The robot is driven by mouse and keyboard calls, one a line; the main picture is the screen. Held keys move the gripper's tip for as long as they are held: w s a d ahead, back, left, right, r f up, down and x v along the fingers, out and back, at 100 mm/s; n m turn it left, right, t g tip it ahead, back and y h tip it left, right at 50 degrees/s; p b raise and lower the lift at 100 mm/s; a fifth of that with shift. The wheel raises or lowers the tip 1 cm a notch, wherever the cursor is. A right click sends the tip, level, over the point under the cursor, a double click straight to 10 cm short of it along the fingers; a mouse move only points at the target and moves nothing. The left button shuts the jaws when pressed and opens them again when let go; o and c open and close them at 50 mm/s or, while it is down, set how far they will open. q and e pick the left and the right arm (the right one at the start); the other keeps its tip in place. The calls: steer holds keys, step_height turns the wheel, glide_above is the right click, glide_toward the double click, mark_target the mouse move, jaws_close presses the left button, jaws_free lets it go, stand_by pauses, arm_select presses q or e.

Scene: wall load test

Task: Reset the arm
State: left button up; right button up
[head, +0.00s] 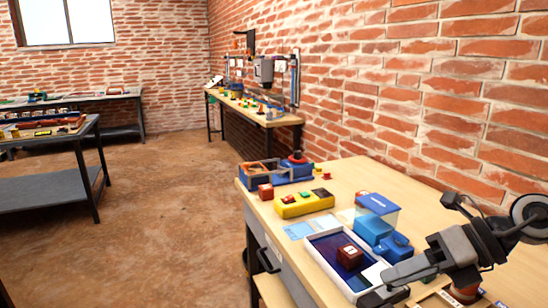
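My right arm comes in at the lower right over the near workbench. Its gripper (396,276) points left, close to the right side of a white-rimmed tray (318,252). I cannot see a clear gap between its fingers or anything held in them. A dark red block (350,255) lies inside the tray, apart from the gripper. My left gripper is not in view.
The wooden workbench (350,176) runs along the brick wall. On it are a yellow button box (303,205), a blue and clear box (377,208) and blue items (375,230). Another bench (262,114) stands farther back.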

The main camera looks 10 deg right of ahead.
steer(key=a+f+m+t+y+p, duration=0.2)
steer(key=a+m+t+y, duration=0.3)
steer(key=a+m+t, duration=1)
arm_select(q)
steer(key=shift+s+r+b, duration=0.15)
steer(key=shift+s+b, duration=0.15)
steer(key=shift+b, duration=0.5)
arm_select(e)
steer(key=s+d+f+m+g+h, duration=0.2)
steer(key=s+f+m+g+h, duration=0.2)
steer(key=f+m, duration=0.7)
steer(key=s+d+f+m+g+h, duration=0.2)
steer(key=s+f+m+g+h, duration=0.2)
steer(key=f+m, duration=0.7)
steer(key=s+f+h, duration=0.1)
steer(key=s+h, duration=0.1)
steer(key=h, duration=0.1)
steer(key=shift+s, duration=0.35)
